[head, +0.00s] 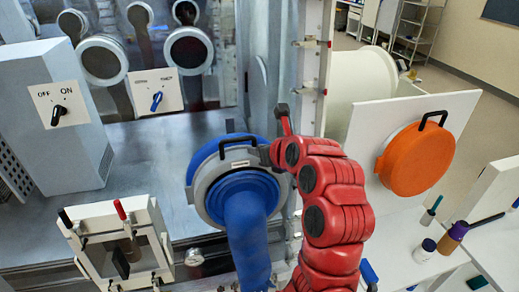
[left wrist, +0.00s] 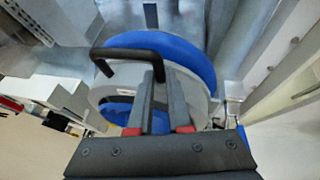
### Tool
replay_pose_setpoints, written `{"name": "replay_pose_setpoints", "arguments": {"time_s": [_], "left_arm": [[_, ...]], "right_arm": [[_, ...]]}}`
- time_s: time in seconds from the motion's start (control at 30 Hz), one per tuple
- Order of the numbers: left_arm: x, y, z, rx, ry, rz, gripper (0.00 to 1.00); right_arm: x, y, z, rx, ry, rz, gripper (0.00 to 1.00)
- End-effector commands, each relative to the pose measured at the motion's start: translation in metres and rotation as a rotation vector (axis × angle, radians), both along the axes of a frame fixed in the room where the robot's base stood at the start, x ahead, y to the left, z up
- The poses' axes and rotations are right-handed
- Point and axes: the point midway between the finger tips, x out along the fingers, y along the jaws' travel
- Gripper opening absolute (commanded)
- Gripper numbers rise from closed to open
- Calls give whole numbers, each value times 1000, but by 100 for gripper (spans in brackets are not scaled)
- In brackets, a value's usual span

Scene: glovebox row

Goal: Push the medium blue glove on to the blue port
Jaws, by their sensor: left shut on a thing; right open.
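The blue glove (head: 247,228) hangs from a grey cuff ring (head: 204,193), with its sleeve drooping down. The blue port (head: 205,152) shows as a blue rim behind and above the ring. The ring overlaps it, slightly lower; I cannot tell whether they touch all round. My left gripper (head: 264,153), on the red arm, is at the ring's upper right. In the left wrist view its fingers (left wrist: 150,105) are shut at one end of the black handle (left wrist: 128,53), in front of the blue rim (left wrist: 190,60). My right gripper is not in view.
An orange round cover (head: 415,160) with a black handle is on a white panel at the right. A grey box with an OFF/ON switch (head: 57,115) stands at the left. A white-framed box (head: 118,245) is at lower left. Bottles (head: 452,238) stand on the right bench.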

Motion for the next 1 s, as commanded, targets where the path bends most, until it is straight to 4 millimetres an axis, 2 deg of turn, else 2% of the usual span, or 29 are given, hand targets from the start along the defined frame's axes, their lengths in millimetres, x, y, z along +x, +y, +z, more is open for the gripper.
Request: {"name": "replay_pose_setpoints", "arguments": {"time_s": [1.0], "left_arm": [[15,5,-1,0,-2,0,0]], "right_arm": [[0,0,8,0,0,0,48]]}}
